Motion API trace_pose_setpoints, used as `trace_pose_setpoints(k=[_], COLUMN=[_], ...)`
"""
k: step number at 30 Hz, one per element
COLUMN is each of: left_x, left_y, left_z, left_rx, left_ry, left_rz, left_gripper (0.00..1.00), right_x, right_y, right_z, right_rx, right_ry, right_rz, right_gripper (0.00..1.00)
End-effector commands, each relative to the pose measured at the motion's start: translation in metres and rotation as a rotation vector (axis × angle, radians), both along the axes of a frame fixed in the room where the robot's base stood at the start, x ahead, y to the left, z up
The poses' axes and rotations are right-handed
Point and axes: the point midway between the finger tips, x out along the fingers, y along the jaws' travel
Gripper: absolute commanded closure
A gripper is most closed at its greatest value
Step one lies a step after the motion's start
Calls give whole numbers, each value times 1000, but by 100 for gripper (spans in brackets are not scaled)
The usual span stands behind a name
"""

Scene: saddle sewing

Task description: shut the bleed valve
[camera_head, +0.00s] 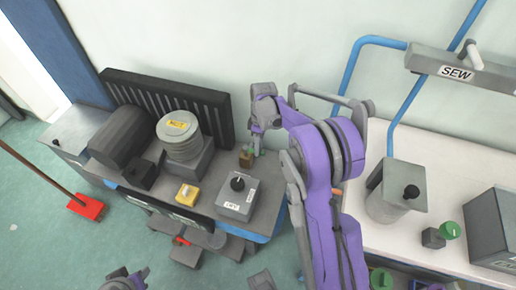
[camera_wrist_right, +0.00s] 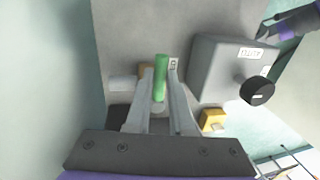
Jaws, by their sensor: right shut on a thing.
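A grey switch box (camera_head: 238,197) with a black knob stands in front of the valve; it also shows in the right wrist view (camera_wrist_right: 225,72). A white table (camera_head: 440,170) is at the right.

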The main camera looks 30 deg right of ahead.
Motion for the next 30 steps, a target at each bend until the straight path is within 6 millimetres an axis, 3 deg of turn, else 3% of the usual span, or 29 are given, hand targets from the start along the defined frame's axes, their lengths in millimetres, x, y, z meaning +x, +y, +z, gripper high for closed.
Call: trace_pose_setpoints(k=[15,16,20,30], left_x=[0,0,0,0], left_y=[0,0,0,0], left_z=[0,0,0,0], left_rx=[0,0,0,0], left_ry=[0,0,0,0], left_rz=[0,0,0,0], left_gripper=[64,64,64,64], right_x=[1,1,1,1], right_y=[-1,-1,-1,-1], right_z=[0,0,0,2], right_rx=[-1,-1,-1,0], right_ry=[0,0,0,0], right_rz=[19,19,19,18], right_gripper=[100,76,52,49])
